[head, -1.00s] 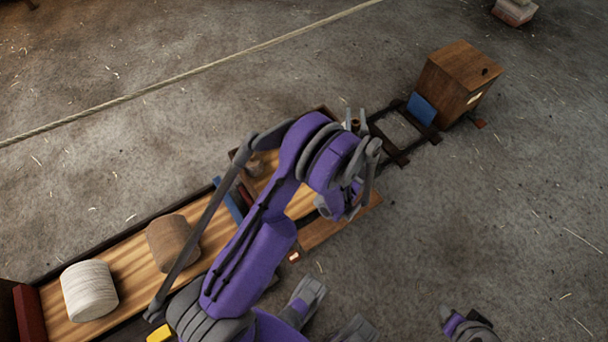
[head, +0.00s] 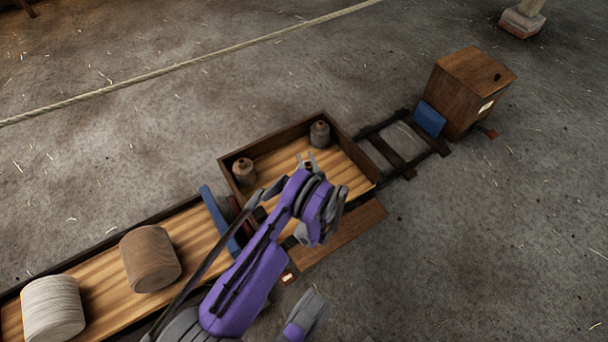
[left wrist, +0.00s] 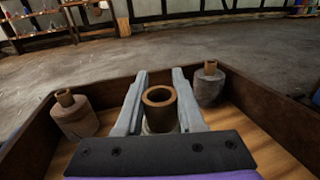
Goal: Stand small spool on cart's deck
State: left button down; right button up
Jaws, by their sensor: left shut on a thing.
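My left gripper (head: 306,163) is over the cart's wooden deck (head: 346,172), inside the tray-like cart's raised edges. It is shut on a small spool (left wrist: 158,97) with a brown hollow top, which stands upright between the fingers in the left wrist view. The spool's lower part is hidden by the gripper, so I cannot tell whether it touches the deck. Two other small grey spools with brown necks stand on the deck, one at the left corner (head: 244,172) and one at the far corner (head: 320,134).
A blue bar (head: 220,222) and a longer wooden bed with a brown roll (head: 150,258) and a pale roll (head: 53,308) lie to the left. Rails (head: 396,143) lead to a wooden box (head: 468,90). A rope (head: 190,63) crosses behind. Floor on the right is clear.

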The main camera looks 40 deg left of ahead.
pick_arm(q)
notch_tip(320, 180, down, 7)
jog(key=shift+r+b, duration=0.15)
jog(key=shift+b, duration=0.65)
jog(key=c, duration=0.5)
grip_release()
jog(key=shift+d, duration=0.15)
